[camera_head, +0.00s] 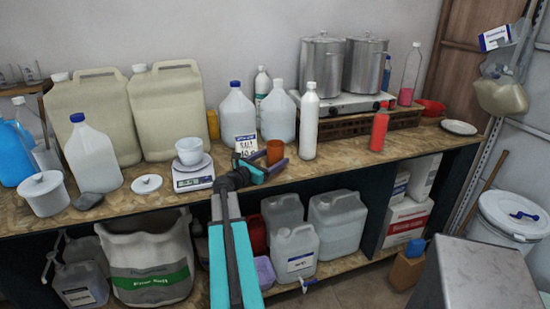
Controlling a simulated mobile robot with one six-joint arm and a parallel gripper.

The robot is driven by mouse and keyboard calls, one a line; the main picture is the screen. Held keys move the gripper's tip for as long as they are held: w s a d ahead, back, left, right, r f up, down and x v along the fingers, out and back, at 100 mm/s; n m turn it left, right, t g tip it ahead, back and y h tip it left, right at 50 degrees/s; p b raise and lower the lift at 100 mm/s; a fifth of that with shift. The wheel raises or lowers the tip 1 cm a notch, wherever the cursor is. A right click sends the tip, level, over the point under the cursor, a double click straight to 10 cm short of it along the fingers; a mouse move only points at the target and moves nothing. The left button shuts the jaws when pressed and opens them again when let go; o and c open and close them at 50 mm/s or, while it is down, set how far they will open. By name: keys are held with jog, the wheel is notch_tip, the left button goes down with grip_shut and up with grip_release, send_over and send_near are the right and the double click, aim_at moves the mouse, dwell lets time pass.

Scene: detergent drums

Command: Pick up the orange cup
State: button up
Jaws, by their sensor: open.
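The orange cup (275,151) stands on the wooden worktop, in front of the white jugs. Its lower part is partly covered by my gripper. My gripper (263,164) is open at the worktop's front, with its fingers pointing toward the cup. The cup appears just beyond or at the fingertips; I cannot tell whether it is between them. The gripper looks empty.
A labelled white packet (246,144) stands close left of the cup, with a white jug (238,112) behind. A scale (194,176) bearing a white cup (190,150) is further left. A white bottle (309,122) and red bottle (379,128) stand right.

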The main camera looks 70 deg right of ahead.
jog(key=shift+p+x, duration=0.7)
jog(key=shift+x, duration=2.25)
jog(key=shift+c, duration=0.3)
jog(key=c, duration=1.1)
